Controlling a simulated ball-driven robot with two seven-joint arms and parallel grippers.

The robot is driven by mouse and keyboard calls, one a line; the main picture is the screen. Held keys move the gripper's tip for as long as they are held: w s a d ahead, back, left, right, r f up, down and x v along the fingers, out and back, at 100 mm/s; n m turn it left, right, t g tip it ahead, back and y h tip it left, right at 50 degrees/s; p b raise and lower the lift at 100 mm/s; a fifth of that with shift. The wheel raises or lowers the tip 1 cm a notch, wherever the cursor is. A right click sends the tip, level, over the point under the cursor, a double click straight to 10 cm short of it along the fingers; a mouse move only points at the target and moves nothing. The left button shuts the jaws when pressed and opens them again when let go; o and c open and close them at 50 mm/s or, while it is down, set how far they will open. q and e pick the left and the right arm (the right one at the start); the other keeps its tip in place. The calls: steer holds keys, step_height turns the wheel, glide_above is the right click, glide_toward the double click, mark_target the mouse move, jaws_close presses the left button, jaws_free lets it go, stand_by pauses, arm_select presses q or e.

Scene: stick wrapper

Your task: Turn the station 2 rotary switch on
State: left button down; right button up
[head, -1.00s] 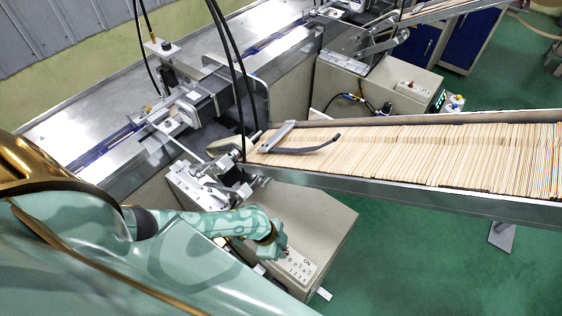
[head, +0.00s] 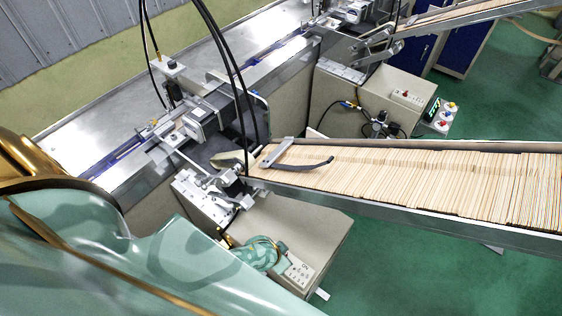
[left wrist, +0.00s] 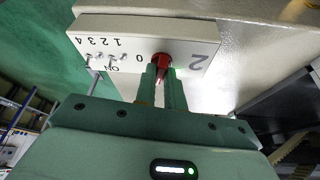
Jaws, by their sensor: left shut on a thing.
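The station 2 panel (left wrist: 100,55) is a white plate with a "2", "0", "ON" and the numbers 1 to 4, seen upside down in the left wrist view. The red rotary switch (left wrist: 161,60) sits beside the "2" and the "0". My left gripper (left wrist: 163,80) is shut on this red switch, one green finger on each side. Its exact pointer angle is hard to tell. In the head view the panel (head: 299,272) lies on a beige box, with my left gripper (head: 280,265) at its left end. My right gripper is not in view.
A long tray of wooden sticks (head: 400,225) runs just behind the beige box (head: 310,225). Another station's panel (head: 408,97) is farther back. Green floor is open at the right.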

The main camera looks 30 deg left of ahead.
arm_select(q)
steer(key=shift+d+n, duration=0.1)
steer(key=shift+n, duration=0.6)
steer(key=shift+y, duration=0.3)
steer(key=c, duration=1.5)
jaws_free()
steer(key=shift+s+r+p, duration=0.2)
steer(key=shift+r+p, duration=0.25)
steer(key=shift+p, duration=0.2)
steer(key=p+v, duration=0.5)
steer(key=v, duration=1)
steer(key=shift+s, duration=0.25)
steer(key=shift+w, duration=0.1)
